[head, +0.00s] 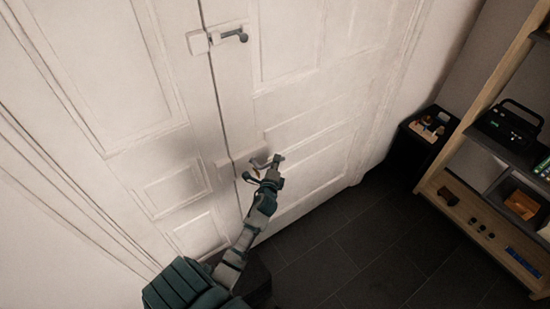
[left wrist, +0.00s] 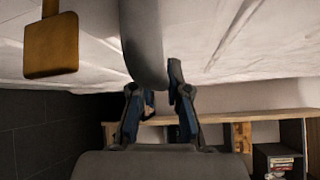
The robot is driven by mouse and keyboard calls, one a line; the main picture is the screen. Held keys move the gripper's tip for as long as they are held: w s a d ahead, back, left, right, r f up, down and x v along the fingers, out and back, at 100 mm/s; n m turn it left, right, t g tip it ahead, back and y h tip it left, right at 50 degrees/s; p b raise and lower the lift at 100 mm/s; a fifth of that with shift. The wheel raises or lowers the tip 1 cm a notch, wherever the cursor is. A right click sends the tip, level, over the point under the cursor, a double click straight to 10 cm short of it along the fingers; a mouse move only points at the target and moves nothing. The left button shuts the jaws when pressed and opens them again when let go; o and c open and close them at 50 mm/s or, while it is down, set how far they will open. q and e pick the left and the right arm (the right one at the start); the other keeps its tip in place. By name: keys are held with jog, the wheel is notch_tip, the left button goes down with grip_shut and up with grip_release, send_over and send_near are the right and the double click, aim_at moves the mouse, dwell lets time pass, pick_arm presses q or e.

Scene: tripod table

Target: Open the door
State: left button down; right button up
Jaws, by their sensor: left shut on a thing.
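A white panelled double door (head: 290,110) fills the left and middle of the head view. A dark vertical seam runs between its two leaves, and the door looks closed. My left gripper (head: 266,170) is at a lower handle beside the seam, largely hidden behind the gripper. In the left wrist view, a curved grey handle bar (left wrist: 143,42) reaches down between the fingers of my left gripper (left wrist: 152,88), which is shut on it. My right gripper is not in view.
A wooden shelf unit (head: 490,205) with a black toolbox-like item (head: 510,122) and small objects stands at the right. A small black stand (head: 428,130) is beside it. Dark tiled floor (head: 370,240) is clear. A yellowish block (left wrist: 50,47) shows in the left wrist view.

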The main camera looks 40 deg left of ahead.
pick_arm(q)
jog(key=shift+s+f+m+g+p, duration=0.1)
jog(key=shift+f+m+g+p, duration=0.25)
jog(key=shift+p, duration=0.9)
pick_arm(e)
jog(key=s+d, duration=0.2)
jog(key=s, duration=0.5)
pick_arm(q)
jog(key=shift+s+a+f+m+g+h+p, duration=0.1)
jog(key=shift+s+f+m+g+p, duration=0.3)
jog(key=shift+p, duration=1.35)
jog(key=shift+s+a+f+m+g+h+p, duration=0.1)
jog(key=shift+f+m+g+p, duration=0.65)
jog(key=shift+p, duration=0.95)
jog(key=shift+s+f+m+g+h+p, duration=0.1)
jog(key=shift+s+f+m+g+p, duration=0.4)
jog(key=shift+p, duration=1.25)
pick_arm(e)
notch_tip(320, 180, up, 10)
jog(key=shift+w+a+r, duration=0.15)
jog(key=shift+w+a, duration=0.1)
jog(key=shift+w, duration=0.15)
pick_arm(q)
jog(key=shift+w+n, duration=0.3)
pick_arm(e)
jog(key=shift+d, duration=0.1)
